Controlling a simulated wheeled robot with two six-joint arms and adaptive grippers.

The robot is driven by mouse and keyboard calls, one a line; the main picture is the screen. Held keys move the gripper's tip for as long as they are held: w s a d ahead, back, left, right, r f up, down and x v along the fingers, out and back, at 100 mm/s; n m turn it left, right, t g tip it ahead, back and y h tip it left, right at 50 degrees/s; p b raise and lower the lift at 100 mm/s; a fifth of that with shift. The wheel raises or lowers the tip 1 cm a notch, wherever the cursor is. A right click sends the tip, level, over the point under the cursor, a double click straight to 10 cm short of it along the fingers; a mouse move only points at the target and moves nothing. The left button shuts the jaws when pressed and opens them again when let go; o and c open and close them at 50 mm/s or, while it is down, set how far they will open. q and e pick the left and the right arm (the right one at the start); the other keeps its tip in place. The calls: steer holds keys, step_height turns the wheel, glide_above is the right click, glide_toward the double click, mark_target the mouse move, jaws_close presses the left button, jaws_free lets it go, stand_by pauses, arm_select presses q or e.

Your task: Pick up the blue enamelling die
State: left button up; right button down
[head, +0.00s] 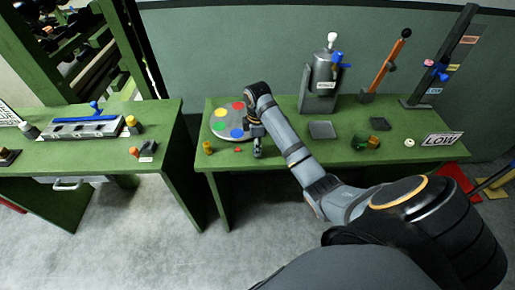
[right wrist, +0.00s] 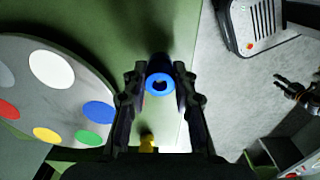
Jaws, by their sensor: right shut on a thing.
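In the head view my right gripper (head: 257,152) points down over the front part of the middle green bench, right of the round colour disc (head: 221,134). The die is hidden there, and I cannot tell whether it touches the bench top.
A gap separates the left bench (head: 90,152).

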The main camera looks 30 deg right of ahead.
steer(key=r+p, duration=0.2)
steer(key=r, duration=0.2)
steer(key=shift+s+a+p, duration=0.25)
steer(key=shift+s+p, duration=0.05)
steer(key=shift+p, duration=0.1)
steer(key=s+a+r+p, duration=0.8)
steer(key=s+p, duration=0.2)
steer(key=p, duration=0.2)
steer(key=shift+s+p, duration=0.3)
steer(key=shift+p, duration=0.05)
